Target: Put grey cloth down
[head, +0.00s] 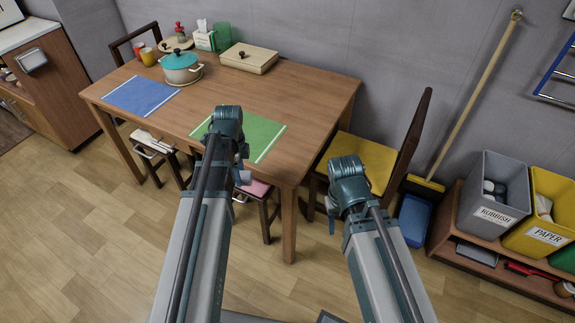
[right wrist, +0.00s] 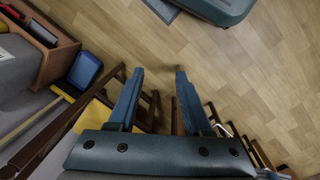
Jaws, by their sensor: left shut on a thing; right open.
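My left gripper (head: 241,160) is in front of the near long edge of the wooden table (head: 310,95), by the green mat (head: 262,133). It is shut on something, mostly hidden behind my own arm. A small pale grey patch (head: 243,178) shows just below it, which may be the grey cloth; I cannot make out its shape. My right gripper (head: 333,212) is in front of the yellow-seated chair (head: 362,150), at the table's right end. In the right wrist view its two jaws (right wrist: 157,85) are apart with nothing between them.
On the table are a blue mat (head: 140,95), a teal pot (head: 181,68) and a wooden box (head: 249,57). Stools stand under the near edge. A broom (head: 470,100), a grey rubbish bin (head: 494,195) and a yellow paper bin (head: 545,212) are at right. Floor at lower left is clear.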

